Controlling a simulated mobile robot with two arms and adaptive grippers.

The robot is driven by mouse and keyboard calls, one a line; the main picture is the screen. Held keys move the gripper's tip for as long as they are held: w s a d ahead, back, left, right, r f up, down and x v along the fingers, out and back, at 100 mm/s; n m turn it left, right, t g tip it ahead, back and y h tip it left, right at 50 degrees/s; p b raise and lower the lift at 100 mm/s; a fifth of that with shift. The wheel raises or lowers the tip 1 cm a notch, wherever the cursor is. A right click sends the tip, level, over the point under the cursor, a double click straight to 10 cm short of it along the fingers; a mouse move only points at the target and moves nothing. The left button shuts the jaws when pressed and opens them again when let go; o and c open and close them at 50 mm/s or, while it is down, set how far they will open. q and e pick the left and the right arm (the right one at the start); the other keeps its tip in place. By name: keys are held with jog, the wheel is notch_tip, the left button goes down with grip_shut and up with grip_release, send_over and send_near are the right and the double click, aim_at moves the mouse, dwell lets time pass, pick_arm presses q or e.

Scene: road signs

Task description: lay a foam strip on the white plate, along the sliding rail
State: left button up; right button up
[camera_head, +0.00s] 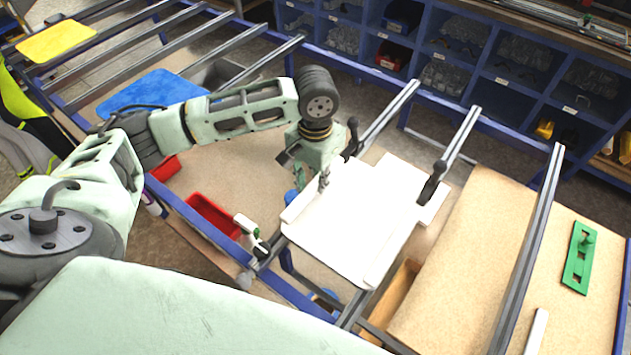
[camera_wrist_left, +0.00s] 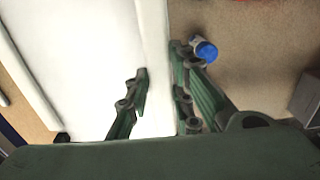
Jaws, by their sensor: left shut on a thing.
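The white plate (camera_head: 345,225) lies flat across the grey metal rails in the middle of the head view. It fills the left of the wrist view (camera_wrist_left: 85,70). My left gripper (camera_head: 323,183) is at the plate's upper left edge. In the wrist view its green fingers (camera_wrist_left: 163,85) straddle a narrow white foam strip (camera_wrist_left: 157,40), which runs along the plate's edge. The strip's light edge (camera_head: 297,207) shows faintly in the head view. I cannot tell whether the strip touches the plate. The sliding rail (camera_head: 389,115) has a black clamp (camera_head: 352,138) by the plate.
Another black clamp (camera_head: 433,183) stands at the plate's right. A green block (camera_head: 579,258) lies on the brown board (camera_head: 470,260) at right. Blue shelving (camera_head: 480,70) stands behind.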

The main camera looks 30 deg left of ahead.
aim_at(316, 183)
pick_arm(q)
notch_tip(316, 183, down, 2)
jog(key=shift+f+p, duration=0.1)
jog(key=shift+p, duration=0.2)
jog(key=shift+f, duration=0.2)
jog(key=o, duration=0.8)
jog(key=shift+f, duration=0.15)
jog(key=shift+c, duration=0.2)
pick_arm(e)
jog(key=shift+s+r, duration=0.45)
jog(key=shift+s, duration=0.35)
jog(key=shift+w, duration=0.1)
pick_arm(q)
jog(key=shift+r, duration=0.2)
notch_tip(316, 183, up, 11)
jog(key=b, duration=0.3)
jog(key=shift+f, duration=0.2)
jog(key=shift+r, duration=0.7)
pick_arm(e)
jog(key=shift+f, duration=1.5)
